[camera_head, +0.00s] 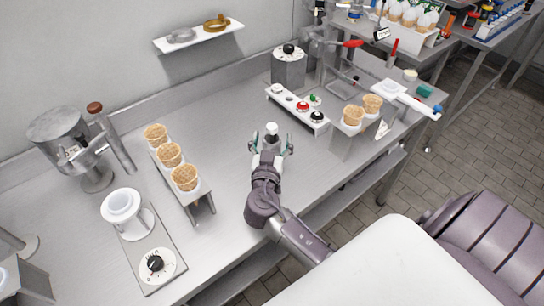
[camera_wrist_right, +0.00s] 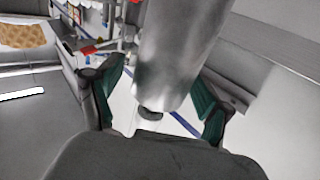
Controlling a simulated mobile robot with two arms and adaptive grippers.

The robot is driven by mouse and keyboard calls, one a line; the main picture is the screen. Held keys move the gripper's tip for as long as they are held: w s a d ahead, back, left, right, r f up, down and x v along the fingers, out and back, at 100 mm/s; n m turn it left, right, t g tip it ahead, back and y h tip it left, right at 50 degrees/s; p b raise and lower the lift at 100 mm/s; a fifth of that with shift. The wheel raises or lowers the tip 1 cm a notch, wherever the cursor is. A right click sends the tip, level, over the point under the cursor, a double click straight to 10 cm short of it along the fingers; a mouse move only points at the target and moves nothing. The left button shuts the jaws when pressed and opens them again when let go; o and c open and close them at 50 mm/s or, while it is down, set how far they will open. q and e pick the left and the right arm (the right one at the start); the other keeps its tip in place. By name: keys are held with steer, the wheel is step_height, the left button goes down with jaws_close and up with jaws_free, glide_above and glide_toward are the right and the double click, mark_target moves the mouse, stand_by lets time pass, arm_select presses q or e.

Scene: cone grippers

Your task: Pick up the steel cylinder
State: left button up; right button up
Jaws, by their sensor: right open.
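The steel cylinder (camera_wrist_right: 180,55) fills the upper middle of the right wrist view, a smooth grey metal body with a small dark round part at its lower end. My right gripper (camera_wrist_right: 158,88) is open, with one green-padded finger on each side of the cylinder. Whether either finger touches it I cannot tell. In the head view my right gripper (camera_head: 271,146) is over the middle of the steel counter. A small pale-topped upright piece (camera_head: 272,128) shows between its fingers; most of it is hidden by the gripper. My left gripper is not in view.
On the steel counter (camera_head: 235,110), a cone holder (camera_head: 204,203) stands left and another (camera_head: 341,143) stands right. A white rack with coloured knobs (camera_head: 290,108) and a grey box (camera_head: 289,70) stand behind. A metal hopper (camera_head: 60,127) is at far left.

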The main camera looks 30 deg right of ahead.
steer(key=shift+s+a, duration=0.1)
steer(key=shift+c, duration=0.8)
jaws_close()
steer(key=shift+r, duration=0.15)
